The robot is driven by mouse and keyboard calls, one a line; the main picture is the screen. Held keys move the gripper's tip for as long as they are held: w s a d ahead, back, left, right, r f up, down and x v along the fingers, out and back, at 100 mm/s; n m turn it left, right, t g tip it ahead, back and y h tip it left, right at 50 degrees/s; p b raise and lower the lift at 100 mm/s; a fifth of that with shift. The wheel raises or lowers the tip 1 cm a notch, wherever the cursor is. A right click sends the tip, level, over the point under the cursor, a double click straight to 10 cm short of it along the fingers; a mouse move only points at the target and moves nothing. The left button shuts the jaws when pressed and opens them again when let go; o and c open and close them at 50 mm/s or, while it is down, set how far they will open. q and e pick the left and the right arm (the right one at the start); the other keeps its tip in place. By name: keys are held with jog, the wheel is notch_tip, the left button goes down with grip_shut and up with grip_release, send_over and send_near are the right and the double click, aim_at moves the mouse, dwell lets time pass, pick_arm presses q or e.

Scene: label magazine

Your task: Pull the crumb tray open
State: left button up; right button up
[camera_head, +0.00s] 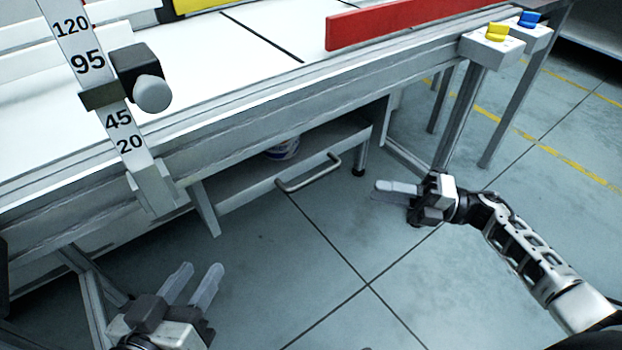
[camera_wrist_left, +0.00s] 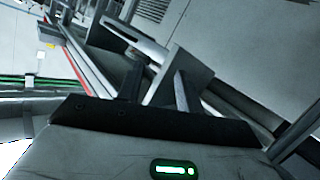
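The crumb tray (camera_head: 240,197) is the grey drawer under the workbench in the head view. Its metal bar handle (camera_head: 308,177) faces the open floor. Whether the tray is fully in, I cannot tell. My left gripper (camera_head: 201,268) is at the lower left, in front of and below the tray, apart from the handle. Its two fingers are spread and empty; they also show in the left wrist view (camera_wrist_left: 157,85). My right gripper (camera_head: 379,190) is to the right of the handle, apart from it, pointing left. Its fingers overlap in this view, so their opening is unclear.
The workbench top (camera_head: 235,55) carries a red bar (camera_head: 400,22). A scale post with a black clamp (camera_head: 138,72) stands at the front left edge. Yellow (camera_head: 497,32) and blue (camera_head: 529,19) knobs sit at the right corner. A round container (camera_head: 283,150) shows under the bench. Floor before the handle is clear.

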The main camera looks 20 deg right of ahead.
aim_at(313, 176)
jog(key=b+x, duration=0.1)
jog(key=x, duration=1.3)
jog(key=shift+d, duration=0.1)
grip_shut()
